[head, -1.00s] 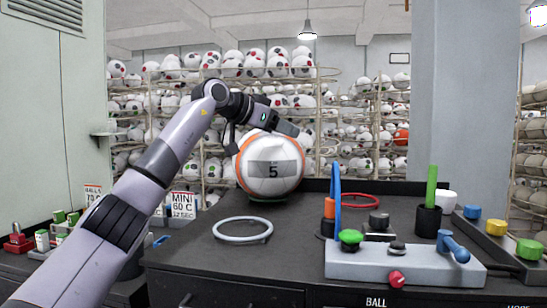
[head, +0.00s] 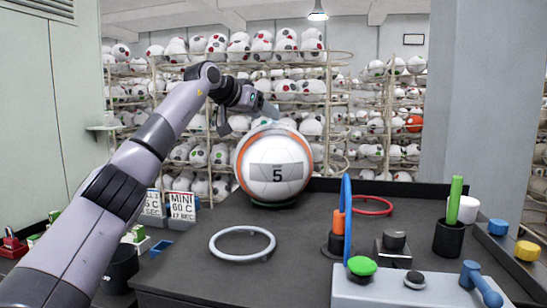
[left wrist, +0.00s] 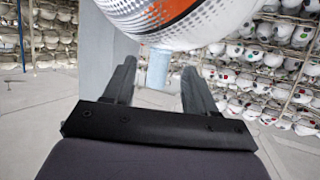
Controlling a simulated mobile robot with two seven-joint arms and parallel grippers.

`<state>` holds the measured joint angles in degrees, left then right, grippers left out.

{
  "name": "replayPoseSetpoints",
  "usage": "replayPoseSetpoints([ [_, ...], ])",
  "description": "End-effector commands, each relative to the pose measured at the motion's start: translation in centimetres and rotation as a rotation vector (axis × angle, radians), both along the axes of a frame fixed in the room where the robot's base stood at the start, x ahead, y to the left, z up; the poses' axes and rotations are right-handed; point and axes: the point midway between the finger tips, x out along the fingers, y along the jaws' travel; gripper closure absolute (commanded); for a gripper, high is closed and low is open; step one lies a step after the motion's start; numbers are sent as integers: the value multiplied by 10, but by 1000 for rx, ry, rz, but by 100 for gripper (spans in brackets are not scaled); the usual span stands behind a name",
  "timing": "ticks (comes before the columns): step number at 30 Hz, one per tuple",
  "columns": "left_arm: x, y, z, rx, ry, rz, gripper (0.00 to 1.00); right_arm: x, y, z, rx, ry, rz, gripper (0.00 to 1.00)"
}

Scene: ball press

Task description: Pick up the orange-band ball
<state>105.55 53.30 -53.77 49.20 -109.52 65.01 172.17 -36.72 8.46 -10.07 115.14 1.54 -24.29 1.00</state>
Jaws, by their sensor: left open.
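The orange-band ball (head: 274,172) is white with an orange stripe and a grey panel marked 5. It rests on a low dark support at the back of the black table. In the left wrist view, the ball (left wrist: 175,18) fills the upper middle, beyond the open fingertips of the left gripper (left wrist: 160,78). I cannot tell whether a fingertip touches the ball. My right gripper is not in view.
A pale ring (head: 242,257) lies on the table in front of the ball. A red ring (head: 389,207), a blue upright hoop (head: 347,225) and a control box (head: 350,290) with a green button stand to the right. Racks of balls (head: 200,70) fill the back.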

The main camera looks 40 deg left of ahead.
Motion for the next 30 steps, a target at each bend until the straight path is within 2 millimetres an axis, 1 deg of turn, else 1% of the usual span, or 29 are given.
replayPoseSetpoints([
  [1,6,0,2,0,4,0,43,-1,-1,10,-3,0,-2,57],
  [6,20,0,-4,0,2,-1,43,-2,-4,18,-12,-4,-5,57],
  [11,25,1,-9,0,0,0,43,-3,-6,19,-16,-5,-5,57],
  [18,26,1,-11,1,-2,-1,43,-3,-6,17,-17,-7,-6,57],
  [20,26,1,-10,1,-2,-1,63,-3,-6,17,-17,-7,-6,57],
  [21,26,1,-10,1,-2,-1,76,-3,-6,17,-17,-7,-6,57],
  [23,26,1,-11,1,-1,0,96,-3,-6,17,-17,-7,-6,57],
  [24,26,1,-11,1,-1,-1,100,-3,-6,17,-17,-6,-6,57],
  [30,26,1,-11,1,1,0,100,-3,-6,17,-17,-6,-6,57],
])
